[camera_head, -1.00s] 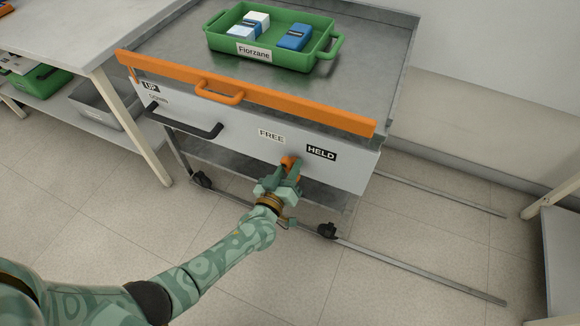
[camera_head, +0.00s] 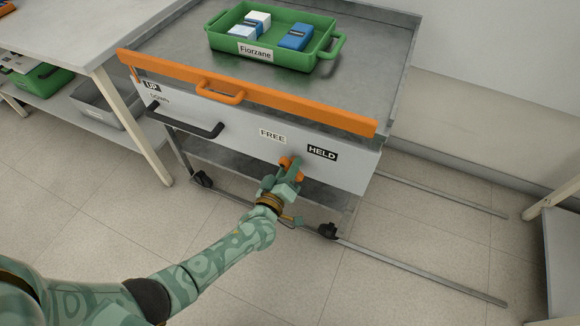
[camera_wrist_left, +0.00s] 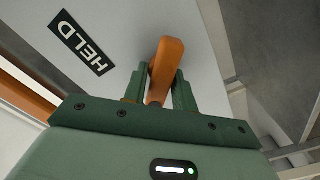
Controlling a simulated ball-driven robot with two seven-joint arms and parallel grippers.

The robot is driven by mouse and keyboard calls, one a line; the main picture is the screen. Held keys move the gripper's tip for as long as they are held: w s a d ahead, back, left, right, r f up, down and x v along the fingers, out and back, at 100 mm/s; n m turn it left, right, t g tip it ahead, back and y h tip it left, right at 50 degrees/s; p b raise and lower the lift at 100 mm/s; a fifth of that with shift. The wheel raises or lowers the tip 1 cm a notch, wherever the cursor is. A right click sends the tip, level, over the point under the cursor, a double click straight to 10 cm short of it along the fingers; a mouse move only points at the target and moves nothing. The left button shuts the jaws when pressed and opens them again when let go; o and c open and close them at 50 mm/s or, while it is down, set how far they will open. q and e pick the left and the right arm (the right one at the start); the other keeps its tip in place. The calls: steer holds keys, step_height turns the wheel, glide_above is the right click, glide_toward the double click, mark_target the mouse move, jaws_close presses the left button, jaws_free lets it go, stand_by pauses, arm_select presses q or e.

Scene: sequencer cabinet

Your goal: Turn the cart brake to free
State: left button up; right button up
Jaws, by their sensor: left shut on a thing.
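The orange brake lever (camera_wrist_left: 166,68) sits on the cart's pale front panel (camera_head: 235,125), below the FREE label (camera_head: 272,135) and the black HELD label (camera_head: 322,152). My left gripper (camera_head: 290,170) is shut on the lever; in the head view its fingers hide much of it. In the left wrist view the lever stands between the two green fingers (camera_wrist_left: 160,90), with the HELD label (camera_wrist_left: 82,42) to its left. My right gripper is not in view.
A green tray (camera_head: 262,58) labelled Fiorzane holds boxes on the cart top, behind an orange bar (camera_head: 300,108). A black handle (camera_head: 184,122) is left on the panel. Floor rails (camera_head: 420,275) run right. A table (camera_head: 60,40) stands left.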

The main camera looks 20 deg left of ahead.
arm_select(q)
steer(key=shift+f, duration=0.15)
steer(key=o, duration=0.8)
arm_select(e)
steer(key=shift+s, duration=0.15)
arm_select(q)
steer(key=shift+s, duration=0.1)
steer(key=shift+s+r, duration=0.2)
steer(key=shift+s, duration=0.05)
steer(key=shift+s+a+f+p, duration=0.15)
steer(key=shift+s+p, duration=1.2)
steer(key=shift+s, duration=2.6)
steer(key=shift+s+a+r+p, duration=0.15)
steer(key=shift+s+p, duration=1.15)
steer(key=shift+s, duration=2.6)
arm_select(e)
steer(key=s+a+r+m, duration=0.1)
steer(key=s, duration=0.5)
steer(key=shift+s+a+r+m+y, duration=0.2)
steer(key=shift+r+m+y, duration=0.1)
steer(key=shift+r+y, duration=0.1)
arm_select(q)
steer(key=shift+f, duration=0.1)
